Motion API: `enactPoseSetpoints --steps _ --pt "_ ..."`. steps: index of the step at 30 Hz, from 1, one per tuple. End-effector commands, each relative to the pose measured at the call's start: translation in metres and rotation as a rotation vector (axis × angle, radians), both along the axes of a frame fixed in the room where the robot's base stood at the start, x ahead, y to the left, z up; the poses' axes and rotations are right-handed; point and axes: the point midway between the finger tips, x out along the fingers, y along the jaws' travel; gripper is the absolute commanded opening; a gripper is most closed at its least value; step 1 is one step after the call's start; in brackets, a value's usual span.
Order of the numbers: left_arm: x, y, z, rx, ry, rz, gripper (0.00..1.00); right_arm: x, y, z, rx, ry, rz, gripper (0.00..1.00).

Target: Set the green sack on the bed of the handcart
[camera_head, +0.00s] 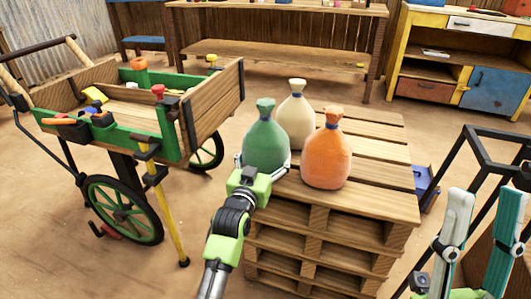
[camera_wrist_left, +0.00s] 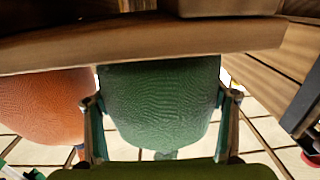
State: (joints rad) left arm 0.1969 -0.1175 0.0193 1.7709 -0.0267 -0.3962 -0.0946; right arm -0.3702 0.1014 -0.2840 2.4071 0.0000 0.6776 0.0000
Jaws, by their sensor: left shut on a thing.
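The green sack (camera_head: 265,141) is upright at the left edge of the pallet stack (camera_head: 372,197). My left gripper (camera_head: 266,166) is shut on its lower part, with a finger on each side of the sack (camera_wrist_left: 160,105) in the left wrist view. The pallet's edge board hides the sack's base there, so I cannot tell if it touches the pallet. The handcart (camera_head: 215,105) stands left of the pallets, its wooden bed (camera_head: 130,108) partly hidden by its green side. My right gripper (camera_head: 488,195) is open and empty at the lower right.
An orange sack (camera_head: 326,156) and a cream sack (camera_head: 295,116) stand close to the green one. Tools and small items lie along the cart's near side. A yellow post (camera_head: 172,215) stands at the cart's near corner. A black metal frame (camera_head: 478,140) is at the right.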

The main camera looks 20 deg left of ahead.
Motion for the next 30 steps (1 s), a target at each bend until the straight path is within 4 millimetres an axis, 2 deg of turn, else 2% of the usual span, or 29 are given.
enactPoseSetpoints --steps 1,12,13,15,26,30 --pt "0.000 0.000 0.012 -0.001 -0.025 0.000 0.22 0.003 0.001 0.001 -0.005 0.016 -0.001 0.34" --pt "0.000 0.000 0.010 -0.001 -0.025 0.000 0.22 0.008 0.002 -0.002 -0.013 0.039 -0.003 0.34" --pt "0.000 0.000 -0.001 0.000 -0.001 0.000 0.82 0.008 0.002 -0.003 -0.013 0.039 -0.003 0.34" --pt "0.000 0.000 -0.001 0.000 -0.001 0.000 0.94 0.008 0.002 -0.003 -0.013 0.039 -0.002 0.34" --pt "0.000 0.000 -0.001 0.000 -0.001 0.000 0.94 0.008 0.002 -0.003 -0.013 0.036 -0.002 0.34" --pt "0.000 0.000 -0.003 0.000 -0.002 0.000 0.94 -0.002 0.000 -0.001 0.003 -0.011 0.001 0.34"
